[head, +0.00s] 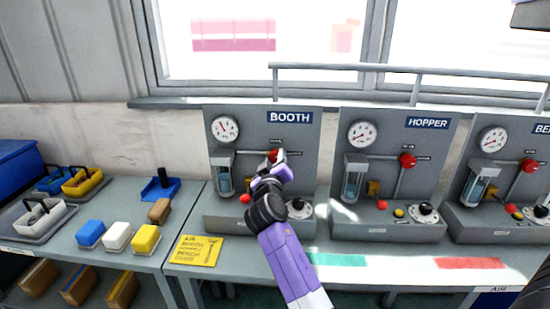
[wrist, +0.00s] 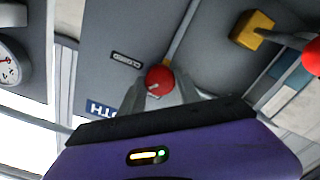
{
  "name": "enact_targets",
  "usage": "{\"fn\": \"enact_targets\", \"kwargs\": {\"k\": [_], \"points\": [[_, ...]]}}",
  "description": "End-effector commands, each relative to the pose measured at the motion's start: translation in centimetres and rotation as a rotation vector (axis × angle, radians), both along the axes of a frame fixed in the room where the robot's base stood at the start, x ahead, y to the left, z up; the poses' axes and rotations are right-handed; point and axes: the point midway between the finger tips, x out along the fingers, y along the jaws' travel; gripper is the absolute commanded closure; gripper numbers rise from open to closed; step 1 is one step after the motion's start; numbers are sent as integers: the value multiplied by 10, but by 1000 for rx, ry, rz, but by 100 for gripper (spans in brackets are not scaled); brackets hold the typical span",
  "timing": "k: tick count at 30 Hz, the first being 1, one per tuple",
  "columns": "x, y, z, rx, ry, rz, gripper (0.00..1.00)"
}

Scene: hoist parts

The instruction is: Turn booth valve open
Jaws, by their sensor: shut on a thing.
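The booth panel (head: 300,135) is a grey board labelled BOOTH, with a round gauge (head: 225,128) at its upper left. Its valve has a red knob (head: 272,155), partly hidden behind my gripper (head: 279,160) in the head view. In the wrist view the red knob (wrist: 159,79) sits between the two fingers of my gripper (wrist: 160,90), which is shut on it. A small CLOSED label (wrist: 126,60) is beside the knob. I cannot make out the lever's angle.
The hopper panel (head: 430,145) with its own red valve knob (head: 407,160) stands to the right, and a third panel (head: 520,145) beyond it. A yellow sign (head: 197,251) lies on the bench front. Blocks and trays fill the left table (head: 75,260).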

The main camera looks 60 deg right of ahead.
Motion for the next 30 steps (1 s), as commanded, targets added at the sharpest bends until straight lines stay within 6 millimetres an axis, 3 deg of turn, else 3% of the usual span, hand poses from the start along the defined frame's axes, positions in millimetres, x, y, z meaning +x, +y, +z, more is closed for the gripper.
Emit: {"fn": "enact_targets", "kwargs": {"k": [18, 30], "points": [[1, 1, 1, -207, 503, 2, 100], [1, 1, 0, -275, 663, 3, 100]]}}
